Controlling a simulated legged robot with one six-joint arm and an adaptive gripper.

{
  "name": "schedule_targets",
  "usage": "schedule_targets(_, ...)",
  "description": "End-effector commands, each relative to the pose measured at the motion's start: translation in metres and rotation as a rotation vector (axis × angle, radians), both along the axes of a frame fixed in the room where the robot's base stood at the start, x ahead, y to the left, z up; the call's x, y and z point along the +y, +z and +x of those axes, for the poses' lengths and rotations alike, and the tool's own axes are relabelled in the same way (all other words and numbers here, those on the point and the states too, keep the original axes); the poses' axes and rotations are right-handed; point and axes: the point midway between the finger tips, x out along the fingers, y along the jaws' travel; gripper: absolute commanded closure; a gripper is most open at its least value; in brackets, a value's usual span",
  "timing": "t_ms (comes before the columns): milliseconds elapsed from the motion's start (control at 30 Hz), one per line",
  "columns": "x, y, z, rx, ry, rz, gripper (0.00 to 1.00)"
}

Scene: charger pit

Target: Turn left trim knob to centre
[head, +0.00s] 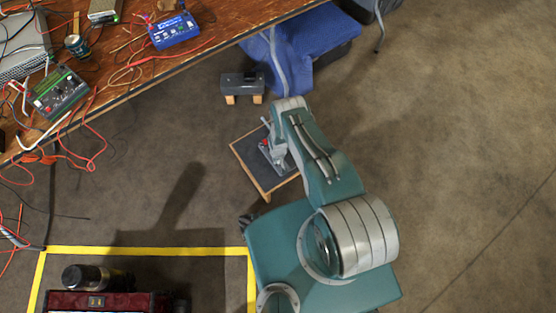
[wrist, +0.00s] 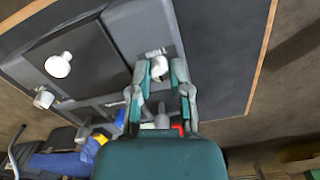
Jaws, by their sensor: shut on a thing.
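A grey control panel (wrist: 90,50) fills much of the wrist view. It also shows in the head view (head: 267,158), on a dark board with a wooden edge (head: 243,162), partly hidden by my arm. My gripper (wrist: 160,72) is shut on a white knob (wrist: 158,64) on this panel, one finger on each side. A second white knob (wrist: 58,65) stands apart to the left in the wrist view. I cannot read the held knob's pointer, and no label shows which one is the left trim knob. In the head view my gripper (head: 279,158) is small above the panel.
A small white post (wrist: 43,98) stands at the panel's left edge. A dark box on wooden feet (head: 242,83) and a blue cloth (head: 305,50) lie beyond. A cluttered wooden table (head: 125,95) is at upper left. Open floor (head: 450,160) lies to the right.

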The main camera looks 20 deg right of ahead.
Motion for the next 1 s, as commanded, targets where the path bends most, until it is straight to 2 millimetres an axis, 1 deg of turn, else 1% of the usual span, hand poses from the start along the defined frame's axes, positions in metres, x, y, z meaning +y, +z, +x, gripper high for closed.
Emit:
schedule_targets(67,0.000,-0.001,0.000,-0.001,0.000,0.000,1.00)
schedule_targets(100,0.000,-0.001,0.000,-0.001,0.000,0.000,0.67)
schedule_targets(167,0.000,-0.001,0.000,-0.001,0.000,0.000,0.41)
schedule_targets(500,0.000,0.000,0.000,-0.001,-0.001,0.000,0.41)
schedule_targets(633,0.000,0.005,0.000,-0.001,-0.001,0.000,0.41)
schedule_targets(767,0.000,0.019,0.001,-0.002,-0.001,0.000,0.41)
schedule_targets(1000,0.000,0.057,0.001,-0.002,-0.001,0.000,0.41)
